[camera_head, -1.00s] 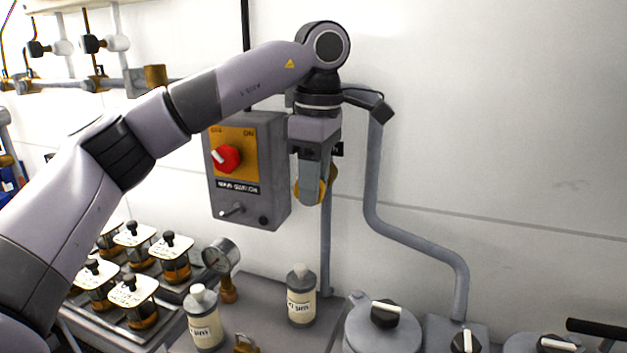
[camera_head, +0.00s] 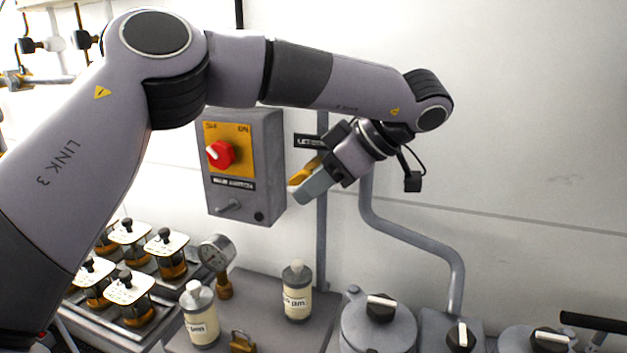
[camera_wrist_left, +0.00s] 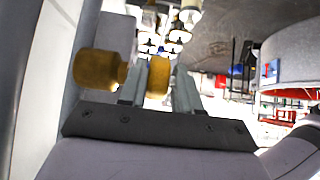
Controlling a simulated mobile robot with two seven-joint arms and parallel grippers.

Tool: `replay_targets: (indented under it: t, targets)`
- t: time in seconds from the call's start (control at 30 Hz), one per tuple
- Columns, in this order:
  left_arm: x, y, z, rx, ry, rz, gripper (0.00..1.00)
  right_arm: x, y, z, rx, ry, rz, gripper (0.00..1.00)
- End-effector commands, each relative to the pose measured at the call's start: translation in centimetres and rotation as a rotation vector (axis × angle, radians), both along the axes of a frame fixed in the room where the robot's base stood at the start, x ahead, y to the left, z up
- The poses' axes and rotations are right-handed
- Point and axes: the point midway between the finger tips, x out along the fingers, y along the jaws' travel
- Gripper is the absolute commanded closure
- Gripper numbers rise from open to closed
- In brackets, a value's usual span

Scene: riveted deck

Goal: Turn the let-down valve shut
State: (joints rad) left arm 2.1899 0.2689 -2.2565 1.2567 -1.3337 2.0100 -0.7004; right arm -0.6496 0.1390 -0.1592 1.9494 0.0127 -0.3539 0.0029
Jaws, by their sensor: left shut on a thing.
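The let-down valve's yellow-brass part (camera_head: 306,171) shows beside the left gripper's fingers, at the vertical pipe right of the grey switch box. A dark label, partly covered, sits just above it (camera_head: 309,141). My left gripper (camera_head: 303,189) comes in from the upper right, tilted down and left, with its fingers shut on the valve handle. In the left wrist view a brass valve body (camera_wrist_left: 100,68) stands left of the fingers, and a yellow handle piece (camera_wrist_left: 158,74) lies between them. The handle's full shape is hidden. My right gripper is not in view.
The switch box (camera_head: 245,165) with a red knob (camera_head: 220,154) is close left of the gripper. Below stand two labelled bottles (camera_head: 297,292), a pressure gauge (camera_head: 216,253), a brass padlock (camera_head: 243,342) and several lidded jars. Grey vessels with black knobs (camera_head: 380,308) are lower right.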

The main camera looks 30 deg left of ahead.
Motion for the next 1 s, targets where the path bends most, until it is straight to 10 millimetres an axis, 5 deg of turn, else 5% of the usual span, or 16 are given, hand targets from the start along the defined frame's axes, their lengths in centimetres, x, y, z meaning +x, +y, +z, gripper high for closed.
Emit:
replay_targets:
  t: [0.87,0.9,0.93,1.0]
  targets:
    - [0.03,-0.12,-0.29,0.158,0.037,-0.001,0.98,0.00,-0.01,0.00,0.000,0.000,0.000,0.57]
    - [0.02,-0.13,-0.31,0.158,0.037,-0.001,0.61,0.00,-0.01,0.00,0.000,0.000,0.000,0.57]
    - [0.02,-0.13,-0.31,0.158,0.037,-0.001,0.51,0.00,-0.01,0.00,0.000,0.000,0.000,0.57]
    - [0.02,-0.13,-0.31,0.157,0.038,-0.001,0.47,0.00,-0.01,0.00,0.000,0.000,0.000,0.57]
